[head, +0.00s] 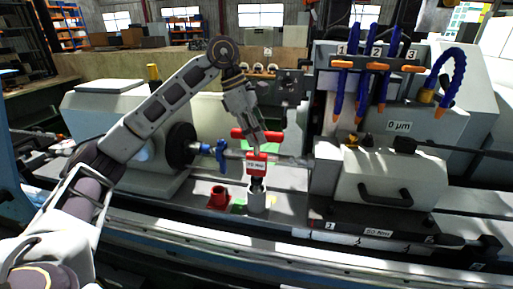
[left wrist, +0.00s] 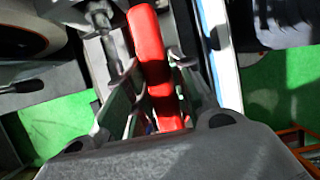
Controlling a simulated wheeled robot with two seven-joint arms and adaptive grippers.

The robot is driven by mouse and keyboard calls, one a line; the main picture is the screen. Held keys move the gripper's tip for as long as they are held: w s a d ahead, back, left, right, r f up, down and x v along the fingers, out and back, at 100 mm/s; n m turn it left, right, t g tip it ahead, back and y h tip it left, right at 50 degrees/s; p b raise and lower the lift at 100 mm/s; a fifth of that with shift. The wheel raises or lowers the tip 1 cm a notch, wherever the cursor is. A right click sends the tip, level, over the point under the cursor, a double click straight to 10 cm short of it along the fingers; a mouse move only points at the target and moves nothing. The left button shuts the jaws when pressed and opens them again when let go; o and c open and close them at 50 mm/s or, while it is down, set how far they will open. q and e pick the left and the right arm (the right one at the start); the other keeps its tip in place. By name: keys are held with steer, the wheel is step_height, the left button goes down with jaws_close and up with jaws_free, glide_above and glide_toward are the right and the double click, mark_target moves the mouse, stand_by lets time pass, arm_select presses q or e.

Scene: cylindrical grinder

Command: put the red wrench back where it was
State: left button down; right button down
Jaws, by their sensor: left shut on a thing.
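My left gripper (head: 258,136) reaches down from the upper left above the machine bed. It is shut on the red wrench (head: 243,134), whose red bar sticks out on both sides of the fingers. In the left wrist view the red wrench (left wrist: 147,45) is a smooth red rod lying between the two fingers (left wrist: 152,85). A red block marked "70 Nm" (head: 257,164) shows just below the gripper, above a grey cup (head: 257,201). I cannot tell whether this block is joined to the wrench. A red holder (head: 218,198) stands left of the grey cup. My right gripper is not in view.
A blue clamp (head: 220,154) sits on the shaft beside the dark chuck (head: 181,145). The grinder housing with blue hoses (head: 375,75) stands close on the right. Behind is a wooden panel (head: 115,67).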

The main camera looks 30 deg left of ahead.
mark_target(256, 154)
arm_select(q)
steer(key=shift+f, duration=2.3)
steer(key=c, duration=1.2)
jaws_free()
steer(key=shift+c, duration=0.2)
steer(key=v, duration=1.2)
steer(key=shift+s, duration=0.15)
